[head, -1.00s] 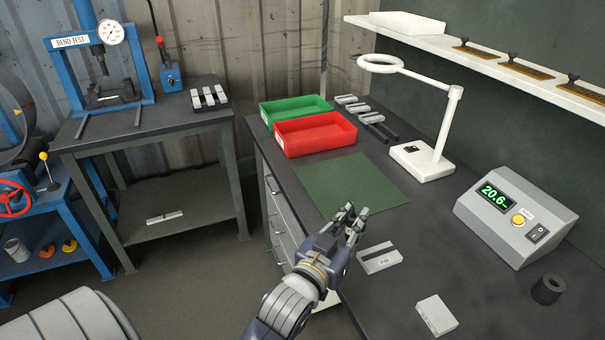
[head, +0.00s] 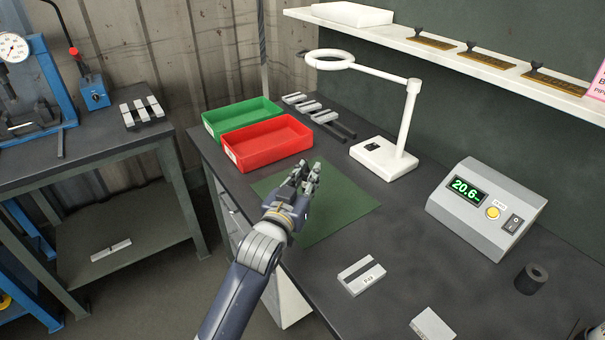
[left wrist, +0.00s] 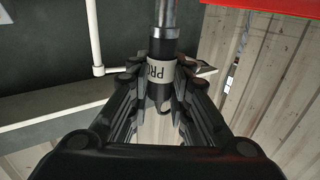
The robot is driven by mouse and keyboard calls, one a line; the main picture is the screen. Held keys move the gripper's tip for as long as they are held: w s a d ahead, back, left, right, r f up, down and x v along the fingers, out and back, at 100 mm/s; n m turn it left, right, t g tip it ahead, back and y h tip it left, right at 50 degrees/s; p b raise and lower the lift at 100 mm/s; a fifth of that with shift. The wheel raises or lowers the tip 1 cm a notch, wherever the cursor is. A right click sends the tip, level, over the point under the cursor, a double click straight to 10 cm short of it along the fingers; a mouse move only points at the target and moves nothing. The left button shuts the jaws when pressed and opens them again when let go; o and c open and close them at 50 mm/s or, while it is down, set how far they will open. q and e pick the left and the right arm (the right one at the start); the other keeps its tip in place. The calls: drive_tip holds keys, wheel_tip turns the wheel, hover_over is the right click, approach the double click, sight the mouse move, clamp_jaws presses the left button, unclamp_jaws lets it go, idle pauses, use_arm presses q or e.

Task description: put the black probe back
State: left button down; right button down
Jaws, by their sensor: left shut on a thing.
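In the left wrist view my left gripper (left wrist: 162,95) is shut on the black probe (left wrist: 160,48). The probe has a pale label with letters starting "PRO" and a silver metal shaft at the top of that picture. In the head view my left gripper (head: 307,178) appears over the green mat (head: 345,205), in front of the red bin; the probe cannot be made out there. A short black cylinder with a hole in its top (head: 531,279) stands on the right of the bench, well away from the gripper. My right gripper is not in view.
The red bin (head: 265,146) and green bin (head: 240,118) stand behind the mat. A white ring lamp (head: 385,158) and a grey meter reading 20.6 (head: 484,208) stand farther right. A grey notched block (head: 361,276) lies on the bench, with bare bench around it.

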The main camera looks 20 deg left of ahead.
use_arm(q)
drive_tip(key=shift+w+a+f+p, duration=0.1)
drive_tip(key=shift+w+a+f, duration=0.3)
drive_tip(key=shift+w+f, duration=0.35)
drive_tip(key=shift+w+a+f+p, duration=0.15)
drive_tip(key=shift+w+a+f, duration=0.2)
drive_tip(key=shift+w+f, duration=0.35)
drive_tip(key=shift+w+a+f+p, duration=0.1)
drive_tip(key=shift+w+a+f, duration=0.35)
drive_tip(key=shift+w, duration=0.5)
drive_tip(key=shift+f, duration=0.15)
drive_tip(key=c, duration=1.5)
unclamp_jaws()
drive_tip(key=shift+s, duration=0.15)
drive_tip(key=s, duration=0.8)
drive_tip(key=s+b, duration=0.1)
drive_tip(key=s, duration=0.2)
drive_tip(key=shift+s+a, duration=0.4)
